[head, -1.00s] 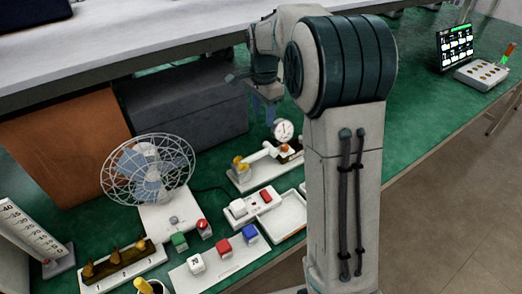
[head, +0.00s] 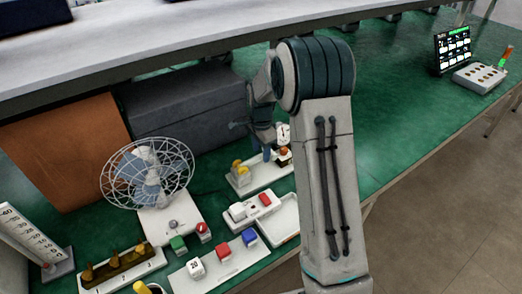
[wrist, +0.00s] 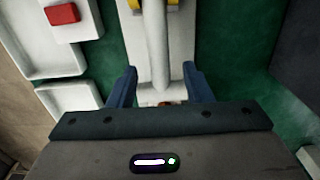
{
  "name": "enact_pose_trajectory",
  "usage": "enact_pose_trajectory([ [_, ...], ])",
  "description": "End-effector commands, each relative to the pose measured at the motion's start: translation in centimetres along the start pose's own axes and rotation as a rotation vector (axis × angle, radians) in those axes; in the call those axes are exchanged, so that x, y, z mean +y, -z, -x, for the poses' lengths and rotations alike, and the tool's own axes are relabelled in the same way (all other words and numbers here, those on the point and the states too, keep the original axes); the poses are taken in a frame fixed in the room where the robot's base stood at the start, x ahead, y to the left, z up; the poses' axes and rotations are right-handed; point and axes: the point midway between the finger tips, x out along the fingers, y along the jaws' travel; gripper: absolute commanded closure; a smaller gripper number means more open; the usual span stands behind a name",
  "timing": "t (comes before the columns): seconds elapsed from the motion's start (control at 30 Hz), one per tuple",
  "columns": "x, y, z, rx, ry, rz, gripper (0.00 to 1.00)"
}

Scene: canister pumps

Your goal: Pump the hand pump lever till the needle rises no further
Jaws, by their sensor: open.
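The hand pump (head: 240,182) has a white base on the green bench, with a yellow bracket (head: 240,167), a round white gauge (head: 284,132) and an orange-red knob (head: 284,152). The gauge's needle is too small to read. My gripper (head: 266,150) is over the pump, near the gauge, and hides part of the lever in the head view. In the wrist view, my gripper (wrist: 159,70) is open, with its blue fingers on either side of the white lever (wrist: 157,40) and visible gaps beside it. A bit of red shows at the gripper body's edge.
A white switch box (head: 250,208) with a red button and a white tray (head: 285,222) lie in front of the pump. A wire fan (head: 148,175) stands at left. A dark grey box (head: 190,115) is behind.

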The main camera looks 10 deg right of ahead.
Motion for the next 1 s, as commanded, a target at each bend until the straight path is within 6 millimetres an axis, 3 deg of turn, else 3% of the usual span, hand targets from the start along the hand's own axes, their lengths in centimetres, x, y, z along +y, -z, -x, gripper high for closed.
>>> enact_pose_trajectory([
  [0.37,0.0,0.0,-0.79,0.0,0.001,0.0,0.55],
  [0.4,-0.01,0.0,-0.78,0.0,0.001,0.0,0.57],
  [0.57,-0.01,-0.01,-0.77,0.0,0.001,0.0,1.0],
  [1.0,-0.06,-0.42,-0.37,0.07,0.002,0.004,1.0],
])
